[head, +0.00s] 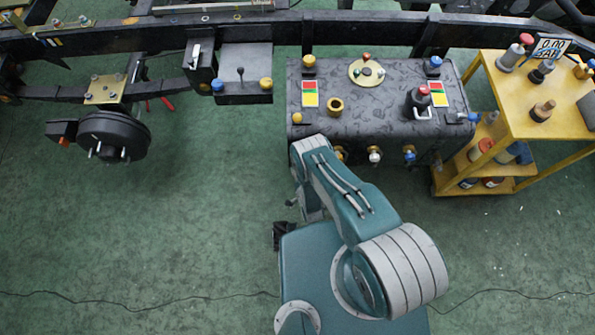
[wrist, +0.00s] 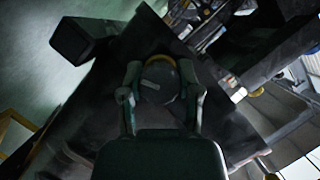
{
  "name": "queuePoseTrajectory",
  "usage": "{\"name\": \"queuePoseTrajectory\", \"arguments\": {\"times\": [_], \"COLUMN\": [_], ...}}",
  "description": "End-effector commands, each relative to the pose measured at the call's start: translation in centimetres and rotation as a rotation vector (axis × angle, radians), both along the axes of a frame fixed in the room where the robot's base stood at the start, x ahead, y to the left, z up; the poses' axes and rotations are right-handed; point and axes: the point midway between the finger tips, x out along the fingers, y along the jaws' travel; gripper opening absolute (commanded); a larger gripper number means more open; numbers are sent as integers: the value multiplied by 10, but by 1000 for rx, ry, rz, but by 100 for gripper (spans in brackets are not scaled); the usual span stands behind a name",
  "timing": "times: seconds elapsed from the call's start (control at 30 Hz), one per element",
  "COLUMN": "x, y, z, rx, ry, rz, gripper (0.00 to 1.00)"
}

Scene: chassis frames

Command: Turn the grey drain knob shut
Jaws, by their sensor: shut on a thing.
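In the wrist view my gripper (wrist: 160,72) has one finger on each side of a round dark grey knob (wrist: 159,86) and is shut on it. The knob has a pale bar mark on its face and a yellow ring behind its upper edge. It sits against the dark underside of the tank, and the picture is dim there. In the head view my arm reaches to the lower front left of the dark tank (head: 350,115). My gripper and the knob are hidden there behind my arm and the tank.
The tank front has a white-tipped fitting (head: 375,155) and a blue-tipped fitting (head: 410,156) right of my arm. A yellow cart (head: 545,120) with bottles stands close on the right. A black wheel hub (head: 115,138) hangs at left. The green floor (head: 190,230) at left is clear.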

Motion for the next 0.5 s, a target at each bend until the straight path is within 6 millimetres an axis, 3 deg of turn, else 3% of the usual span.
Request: {"name": "queuePoseTrajectory", "arguments": {"times": [0.23,0.27,0.33,0.5], "x": [-1,-1,-1,0], "y": [-1,-1,-1,-1], "z": [-1,-1,-1,-1], "rx": [-2,-3,-3,-2], "ry": [5,4,4,3], "rz": [-2,-2,-2,-2], "gripper": [0,48,79,79]}}
